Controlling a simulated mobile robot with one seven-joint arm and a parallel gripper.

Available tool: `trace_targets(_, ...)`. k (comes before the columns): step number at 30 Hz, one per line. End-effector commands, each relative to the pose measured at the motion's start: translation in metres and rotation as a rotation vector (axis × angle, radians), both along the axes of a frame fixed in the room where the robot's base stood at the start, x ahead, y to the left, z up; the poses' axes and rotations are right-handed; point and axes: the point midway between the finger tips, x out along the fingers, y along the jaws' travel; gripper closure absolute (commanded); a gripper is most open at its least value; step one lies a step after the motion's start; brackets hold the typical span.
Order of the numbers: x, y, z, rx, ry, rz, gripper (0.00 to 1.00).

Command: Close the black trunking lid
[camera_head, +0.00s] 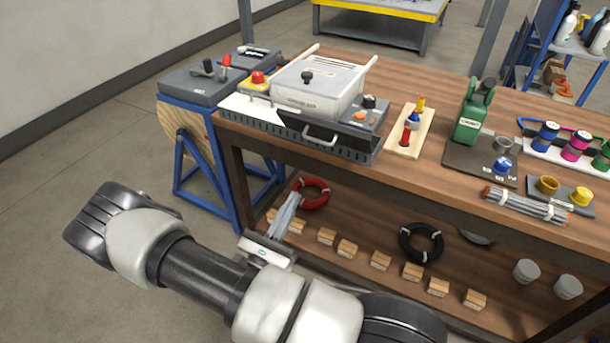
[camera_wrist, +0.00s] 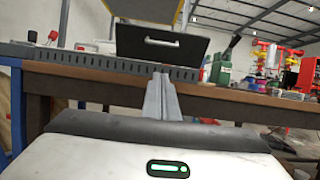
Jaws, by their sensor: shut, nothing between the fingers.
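The black trunking lid (camera_head: 296,124) has a pale bar handle (camera_head: 320,135) and stands raised at the table's front edge. In the wrist view the lid (camera_wrist: 190,46) stands nearly upright above the grey slotted trunking (camera_wrist: 90,64), with its handle (camera_wrist: 161,42) facing me. The slotted trunking also runs along the table edge in the head view (camera_head: 262,126). My gripper (camera_head: 297,194) is shut and empty, below and in front of the table edge, apart from the lid. In the wrist view its fingertips (camera_wrist: 160,74) show below the lid, overlapping the trunking's lower edge.
A cream box (camera_head: 318,86) stands behind the lid. A red button (camera_head: 257,77) is to its left; a small grey panel (camera_head: 369,112) is to its right. A red cable coil (camera_head: 312,192) and wooden blocks (camera_head: 347,248) are on the lower shelf. Floor at left is clear.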

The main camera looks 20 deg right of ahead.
Motion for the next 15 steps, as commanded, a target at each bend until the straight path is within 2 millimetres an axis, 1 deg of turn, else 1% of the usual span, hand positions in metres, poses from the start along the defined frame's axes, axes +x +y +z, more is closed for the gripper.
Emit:
trace_targets(5,0.014,-0.019,0.009,-0.002,-0.001,-0.003,1.00)
trace_targets(15,0.055,-0.072,0.034,0.000,-0.002,-0.006,1.00)
